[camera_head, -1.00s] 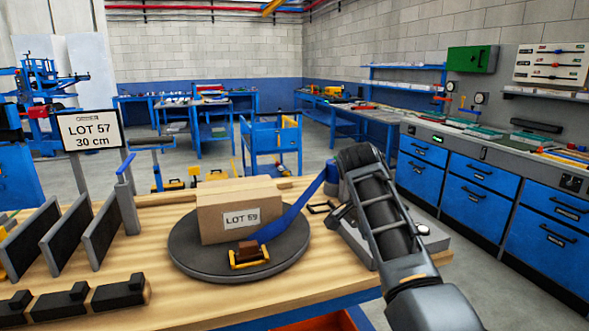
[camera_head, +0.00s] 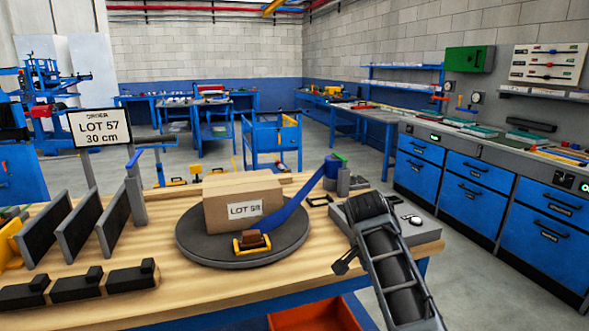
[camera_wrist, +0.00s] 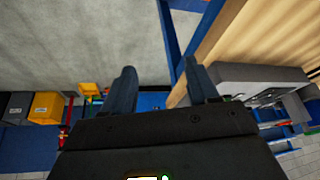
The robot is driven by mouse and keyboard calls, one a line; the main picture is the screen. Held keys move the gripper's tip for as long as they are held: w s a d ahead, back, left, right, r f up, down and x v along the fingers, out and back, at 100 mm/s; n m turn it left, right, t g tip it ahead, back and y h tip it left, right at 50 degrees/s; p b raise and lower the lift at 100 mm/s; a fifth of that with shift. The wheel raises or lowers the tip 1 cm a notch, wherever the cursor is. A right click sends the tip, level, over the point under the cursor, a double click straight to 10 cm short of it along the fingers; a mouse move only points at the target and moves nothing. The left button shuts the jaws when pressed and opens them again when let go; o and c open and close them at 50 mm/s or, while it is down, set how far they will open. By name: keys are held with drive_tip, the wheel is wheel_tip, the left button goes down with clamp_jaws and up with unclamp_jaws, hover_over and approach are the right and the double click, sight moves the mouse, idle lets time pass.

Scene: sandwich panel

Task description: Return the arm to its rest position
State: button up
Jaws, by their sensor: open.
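My arm (camera_head: 388,262) rises from the bottom of the head view, at the right end of the wooden workbench (camera_head: 160,300). My gripper (camera_wrist: 160,75) shows in the wrist view with its two dark fingers apart and nothing between them. Below and beside them are grey floor and the bench edge. In the head view I cannot make out the fingertips. A cardboard box (camera_head: 225,200) with a lot label stands on a round dark turntable (camera_head: 193,247), apart from my arm. A blue strap (camera_head: 290,215) runs from beside the box to a dispenser at the back.
A grey device (camera_head: 425,232) sits on the bench's right end, close to my arm. Upright dividers (camera_head: 75,228) and a LOT 57, 30 cm sign (camera_head: 98,127) stand at left. An orange bin (camera_head: 315,314) is below the bench front. Open floor lies to the right.

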drive_tip(key=s+d+f+n+t+y, duration=0.1)
drive_tip(key=s+d+f+n+t, duration=0.15)
drive_tip(key=s+f, duration=1.05)
drive_tip(key=s+f+n+t+y, duration=0.15)
drive_tip(key=s+f, duration=0.25)
drive_tip(key=s, duration=0.4)
drive_tip(key=s+f+n+t, duration=0.2)
drive_tip(key=s+f, duration=0.1)
drive_tip(key=s, duration=0.5)
drive_tip(key=s+r+n+t, duration=0.1)
drive_tip(key=s+r, duration=0.1)
drive_tip(key=s, duration=0.4)
drive_tip(key=s+r+n+t+y, duration=0.1)
drive_tip(key=s+r, duration=0.2)
drive_tip(key=s, duration=0.3)
drive_tip(key=s+r+n, duration=0.1)
drive_tip(key=s+r, duration=0.1)
drive_tip(key=s, duration=0.3)
drive_tip(key=s+r+t, duration=0.1)
drive_tip(key=s+r, duration=0.5)
drive_tip(key=r, duration=0.3)
drive_tip(key=s+r+n+t, duration=0.1)
drive_tip(key=s+r+t, duration=0.1)
drive_tip(key=s+r, duration=0.3)
wheel_tip(320, 180, up, 4)
drive_tip(key=shift+s+a+f, duration=0.1)
drive_tip(key=shift+s+a, duration=0.05)
drive_tip(key=shift+s, duration=0.25)
drive_tip(key=shift+c, duration=0.3)
